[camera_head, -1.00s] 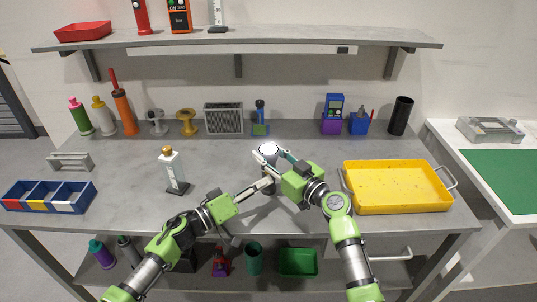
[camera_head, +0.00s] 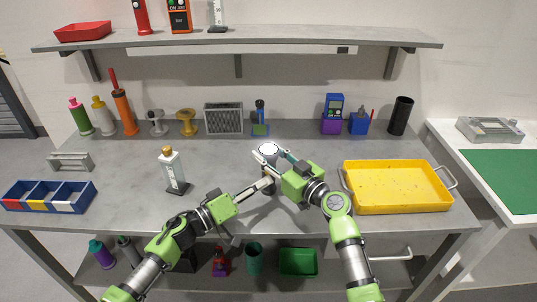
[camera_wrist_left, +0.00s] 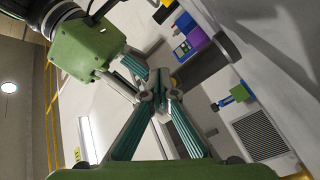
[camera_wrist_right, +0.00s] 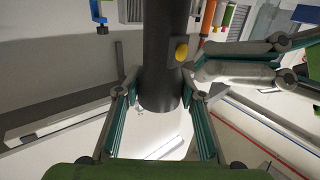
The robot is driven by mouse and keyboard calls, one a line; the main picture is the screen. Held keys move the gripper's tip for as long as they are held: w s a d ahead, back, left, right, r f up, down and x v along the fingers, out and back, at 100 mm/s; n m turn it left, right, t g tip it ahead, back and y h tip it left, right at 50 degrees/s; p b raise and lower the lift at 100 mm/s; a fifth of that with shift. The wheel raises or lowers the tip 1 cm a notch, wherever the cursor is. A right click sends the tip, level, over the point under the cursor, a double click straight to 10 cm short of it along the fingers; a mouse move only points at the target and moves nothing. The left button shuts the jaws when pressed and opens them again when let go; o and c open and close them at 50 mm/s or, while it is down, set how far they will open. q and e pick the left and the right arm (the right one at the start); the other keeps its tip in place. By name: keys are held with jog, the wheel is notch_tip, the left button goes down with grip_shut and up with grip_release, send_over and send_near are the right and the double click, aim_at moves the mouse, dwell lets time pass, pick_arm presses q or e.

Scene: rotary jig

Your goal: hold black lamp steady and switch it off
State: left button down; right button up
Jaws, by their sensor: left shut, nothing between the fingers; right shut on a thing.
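The black lamp (camera_wrist_right: 158,45) is a dark upright cylinder with a yellow button (camera_wrist_right: 181,52) on its side in the right wrist view. In the head view its pale round head (camera_head: 268,149) shows above my grippers, which hide much of its body. My right gripper (camera_head: 274,160) is shut around the lamp, with a finger on either side of it. My left gripper (camera_head: 268,183) is shut and empty, its tips close beside the lamp. In the right wrist view these tips (camera_wrist_right: 192,66) are just by the yellow button; I cannot tell whether they touch it.
A white bottle-like object with a dark base (camera_head: 175,172) stands left of my arms. A yellow tray (camera_head: 398,208) lies to the right and a blue divided bin (camera_head: 48,210) at far left. Several items line the back of the grey table (camera_head: 110,165); a shelf (camera_head: 240,38) hangs above.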

pick_arm(q)
jog(key=shift+w, duration=0.1)
jog(key=shift+w, duration=0.35)
jog(key=shift+w+d, duration=0.1)
jog(key=shift+w, duration=0.1)
dwell(0.4)
jog(key=shift+s, duration=0.65)
jog(key=shift+s, duration=0.1)
jog(key=shift+s+a, duration=0.15)
jog(key=shift+s, duration=0.8)
jog(key=shift+s+a, duration=0.2)
jog(key=shift+s, duration=0.8)
jog(key=shift+s+a, duration=0.15)
jog(key=shift+s, duration=0.8)
